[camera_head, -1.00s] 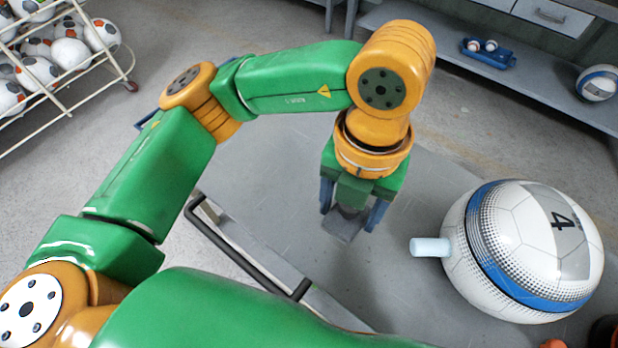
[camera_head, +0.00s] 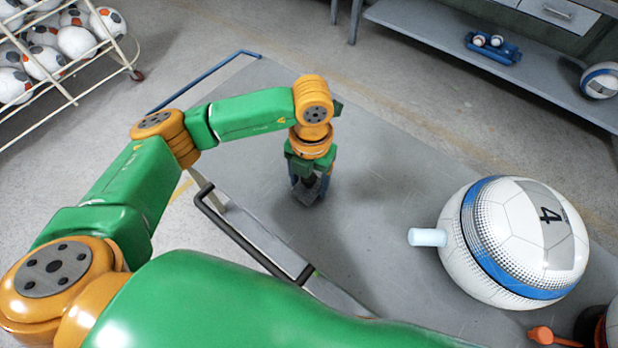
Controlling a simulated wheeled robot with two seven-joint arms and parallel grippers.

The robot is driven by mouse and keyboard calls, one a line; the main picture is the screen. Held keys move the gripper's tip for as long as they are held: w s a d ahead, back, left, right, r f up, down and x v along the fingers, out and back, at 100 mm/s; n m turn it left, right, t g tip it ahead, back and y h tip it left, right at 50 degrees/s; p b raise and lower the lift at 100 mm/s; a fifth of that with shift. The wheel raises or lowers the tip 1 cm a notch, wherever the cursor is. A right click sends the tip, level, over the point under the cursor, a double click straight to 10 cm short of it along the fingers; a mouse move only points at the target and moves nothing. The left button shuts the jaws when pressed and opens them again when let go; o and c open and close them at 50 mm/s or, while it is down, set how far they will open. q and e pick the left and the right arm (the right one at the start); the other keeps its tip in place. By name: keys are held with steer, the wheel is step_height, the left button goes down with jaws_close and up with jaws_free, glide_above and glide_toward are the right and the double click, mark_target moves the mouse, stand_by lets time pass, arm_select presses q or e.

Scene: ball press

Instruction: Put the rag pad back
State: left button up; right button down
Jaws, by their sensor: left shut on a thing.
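My left gripper (camera_head: 308,188) points down over the grey cart top (camera_head: 385,205), left of the big ball. Its fingers are shut on the rag pad (camera_head: 307,193), a small grey flat piece that shows between and below the fingertips. The arm hides part of the pad, and I cannot tell whether it touches the cart top. My right gripper is not in view.
A large white ball with a blue band (camera_head: 515,240) and a pale peg (camera_head: 428,237) sits at the right. An orange-handled thing (camera_head: 552,336) lies at the lower right. A black handle (camera_head: 245,240) runs along the cart's near left edge. The middle of the top is clear.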

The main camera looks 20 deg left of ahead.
arm_select(q)
steer(key=o, duration=1.5)
steer(key=shift+f, duration=0.1)
steer(key=shift+c, duration=0.2)
steer(key=shift+r, duration=0.5)
steer(key=r, duration=1.1)
steer(key=shift+w+d, duration=0.1)
steer(key=shift+w, duration=0.2)
steer(key=shift+r, duration=0.15)
steer(key=shift+r, duration=0.1)
